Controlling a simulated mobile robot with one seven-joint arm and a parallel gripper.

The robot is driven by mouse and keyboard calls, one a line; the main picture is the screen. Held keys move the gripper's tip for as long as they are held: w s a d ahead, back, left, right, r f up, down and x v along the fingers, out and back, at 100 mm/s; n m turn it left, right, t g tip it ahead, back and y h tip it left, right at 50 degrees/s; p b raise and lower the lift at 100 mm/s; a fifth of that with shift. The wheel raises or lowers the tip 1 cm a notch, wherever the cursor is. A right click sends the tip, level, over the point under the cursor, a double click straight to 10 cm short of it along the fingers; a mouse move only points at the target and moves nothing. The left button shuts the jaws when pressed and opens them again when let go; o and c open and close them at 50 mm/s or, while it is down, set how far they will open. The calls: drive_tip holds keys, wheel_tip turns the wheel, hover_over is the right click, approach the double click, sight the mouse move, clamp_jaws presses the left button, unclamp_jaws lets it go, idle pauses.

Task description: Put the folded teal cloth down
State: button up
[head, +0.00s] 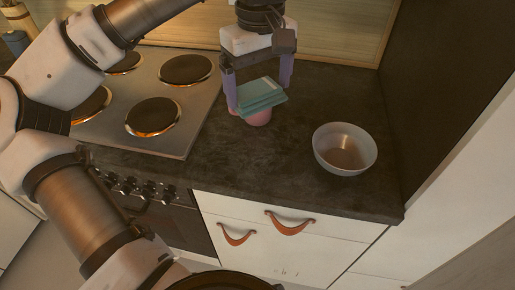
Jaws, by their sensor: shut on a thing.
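The folded teal cloth (262,95) is held between the purple fingers of my gripper (259,92), which is shut on it. The cloth looks slightly tilted over the dark countertop (215,150). A pink object (260,118) shows just below the cloth, and the cloth hides its top. I cannot tell whether the cloth touches the pink object.
A white bowl (345,149) stands on the countertop to the right. A hob (150,95) with several round plates lies to the left. A dark tall panel (445,80) bounds the right side. The counter between hob and bowl is mostly clear.

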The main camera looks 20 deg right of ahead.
wheel_tip(320, 180, down, 17)
drive_tip(key=p, duration=0.3)
drive_tip(key=shift+s+f, duration=0.1)
drive_tip(key=shift+f, duration=0.55)
drive_tip(key=shift+f, duration=0.2)
drive_tip(key=o, duration=0.8)
drive_tip(key=shift+r, duration=0.1)
wheel_tip(320, 180, up, 12)
drive_tip(key=b, duration=0.3)
drive_tip(key=shift+r, duration=0.15)
